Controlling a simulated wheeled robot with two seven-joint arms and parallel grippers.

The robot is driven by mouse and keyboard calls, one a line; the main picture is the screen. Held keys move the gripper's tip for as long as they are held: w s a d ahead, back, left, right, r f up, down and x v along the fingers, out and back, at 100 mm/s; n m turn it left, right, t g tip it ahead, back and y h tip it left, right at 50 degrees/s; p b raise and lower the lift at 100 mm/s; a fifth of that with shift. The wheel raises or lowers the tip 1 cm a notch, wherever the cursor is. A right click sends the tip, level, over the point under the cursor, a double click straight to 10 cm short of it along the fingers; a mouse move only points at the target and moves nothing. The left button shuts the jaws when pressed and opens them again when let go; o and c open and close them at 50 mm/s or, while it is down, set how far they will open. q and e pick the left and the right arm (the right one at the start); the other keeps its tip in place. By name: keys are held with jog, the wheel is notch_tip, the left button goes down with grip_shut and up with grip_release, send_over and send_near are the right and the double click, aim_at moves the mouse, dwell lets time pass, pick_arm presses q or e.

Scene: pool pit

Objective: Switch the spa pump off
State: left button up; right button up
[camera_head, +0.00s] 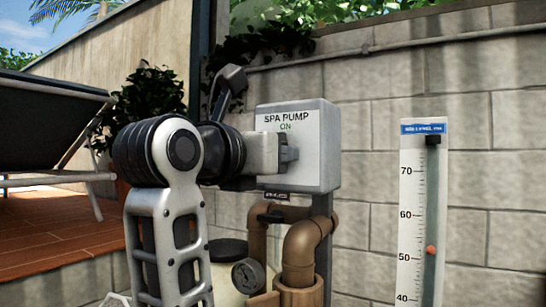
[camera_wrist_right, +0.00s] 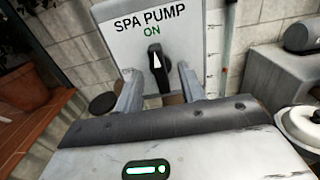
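The spa pump box (camera_head: 330,150) is a light grey case on the block wall, lettered SPA PUMP with a green ON below. It also shows in the right wrist view (camera_wrist_right: 190,40). Its black knob (camera_wrist_right: 157,60) has a white pointer aimed up at ON. My right gripper (camera_head: 288,155) is at the box face and hides the knob in the head view. In the right wrist view its two fingers (camera_wrist_right: 159,85) are apart, one on each side of the knob; I cannot tell whether they touch it. My left gripper is not in view.
Brown pipes (camera_head: 300,250) run below the box. A level gauge (camera_head: 409,230) with a red marker stands to the right. A lounger (camera_head: 50,125) and potted plant (camera_head: 148,100) are at left. In the right wrist view, a grey block (camera_wrist_right: 270,85) and white lidded thing (camera_wrist_right: 303,125) are at right.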

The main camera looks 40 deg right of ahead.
jog(key=shift+d, duration=0.2)
jog(key=shift+v, duration=2)
